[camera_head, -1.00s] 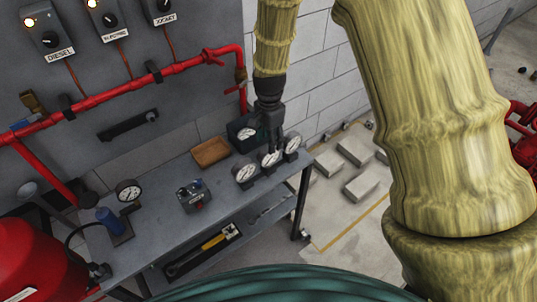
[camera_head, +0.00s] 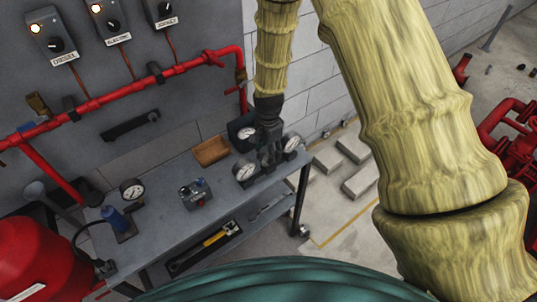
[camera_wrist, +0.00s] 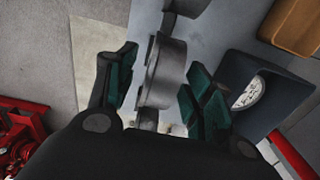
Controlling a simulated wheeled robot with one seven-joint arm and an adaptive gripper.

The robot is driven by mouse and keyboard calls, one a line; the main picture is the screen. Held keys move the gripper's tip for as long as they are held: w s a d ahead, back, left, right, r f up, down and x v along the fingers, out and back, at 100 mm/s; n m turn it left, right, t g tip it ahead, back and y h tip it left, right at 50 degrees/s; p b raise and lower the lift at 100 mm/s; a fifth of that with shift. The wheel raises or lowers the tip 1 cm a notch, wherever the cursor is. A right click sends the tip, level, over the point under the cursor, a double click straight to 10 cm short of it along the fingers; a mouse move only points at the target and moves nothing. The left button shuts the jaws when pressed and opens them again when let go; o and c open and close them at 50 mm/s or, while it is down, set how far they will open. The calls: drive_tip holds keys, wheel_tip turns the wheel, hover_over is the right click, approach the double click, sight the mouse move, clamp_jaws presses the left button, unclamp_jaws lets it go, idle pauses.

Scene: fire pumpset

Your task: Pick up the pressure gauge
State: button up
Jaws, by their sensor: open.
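A row of round white-dialled pressure gauges stands at the right end of the grey workbench (camera_head: 165,225). The left gauge (camera_head: 245,171) and right gauge (camera_head: 291,142) show in the head view; the middle one is hidden behind my gripper (camera_head: 269,158). In the wrist view, a grey gauge body (camera_wrist: 166,72), seen edge-on, lies between the two teal-padded fingers of my gripper (camera_wrist: 163,75). The fingers are open, one on each side, with a visible gap at the left finger. Whether the right finger touches it I cannot tell.
A dark box with a dial (camera_head: 243,131) stands close behind the gauges; its dial also shows in the wrist view (camera_wrist: 248,92). A brown tray (camera_head: 211,150), a small grey device (camera_head: 195,194) and another gauge (camera_head: 132,190) are further left. A red pipe (camera_head: 140,85) runs along the wall.

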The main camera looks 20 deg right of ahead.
clamp_jaws()
drive_tip(key=shift+r, duration=0.1)
